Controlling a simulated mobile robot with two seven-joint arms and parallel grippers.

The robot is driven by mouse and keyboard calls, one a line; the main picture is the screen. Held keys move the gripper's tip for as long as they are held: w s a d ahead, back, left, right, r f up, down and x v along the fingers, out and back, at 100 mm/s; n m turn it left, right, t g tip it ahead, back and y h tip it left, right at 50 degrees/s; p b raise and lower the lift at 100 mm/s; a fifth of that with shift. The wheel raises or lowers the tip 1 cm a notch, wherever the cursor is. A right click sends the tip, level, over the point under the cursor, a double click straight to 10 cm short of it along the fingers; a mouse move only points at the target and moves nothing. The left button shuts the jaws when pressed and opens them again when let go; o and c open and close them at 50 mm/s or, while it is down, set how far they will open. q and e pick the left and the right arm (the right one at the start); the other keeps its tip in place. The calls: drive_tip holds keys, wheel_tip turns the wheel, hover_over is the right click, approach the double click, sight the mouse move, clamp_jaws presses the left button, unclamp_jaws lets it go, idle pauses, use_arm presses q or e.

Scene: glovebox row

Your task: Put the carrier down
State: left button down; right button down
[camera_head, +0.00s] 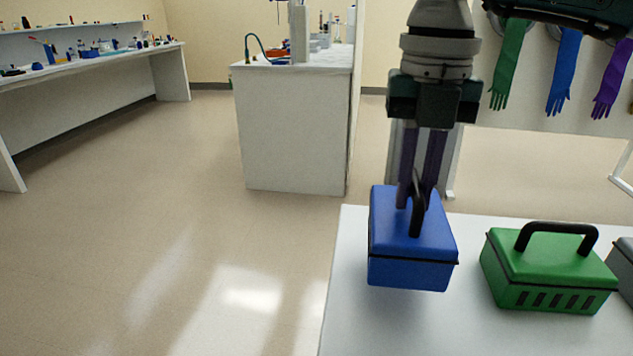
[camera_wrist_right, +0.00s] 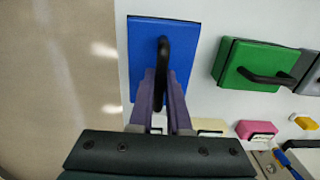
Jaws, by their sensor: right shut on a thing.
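The blue carrier (camera_head: 408,250) is a box with a black handle, near the left edge of the white table (camera_head: 350,320). My right gripper (camera_head: 418,205) comes down from above and is shut on its black handle. The carrier looks roughly level; a shadow lies on the table below it, and I cannot tell for sure whether it touches. In the right wrist view the blue carrier (camera_wrist_right: 148,45) lies between and beyond the fingers (camera_wrist_right: 162,75), near the table's edge. My left gripper is not in view.
A green carrier (camera_head: 545,270) stands just right of the blue one, with a grey one (camera_head: 624,262) beyond it. A pink box (camera_wrist_right: 256,130) and a yellow item (camera_wrist_right: 305,123) show in the wrist view. Coloured gloves (camera_head: 563,72) hang behind. Floor lies open left of the table.

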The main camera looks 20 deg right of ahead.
sight(410, 212)
drive_tip(key=shift+f, duration=1.9)
drive_tip(key=shift+f, duration=0.1)
drive_tip(key=c, duration=1.3)
unclamp_jaws()
drive_tip(key=shift+f, duration=0.1)
drive_tip(key=o, duration=0.4)
drive_tip(key=shift+o, duration=0.2)
wheel_tip(410, 212, up, 12)
drive_tip(key=shift+r, duration=0.25)
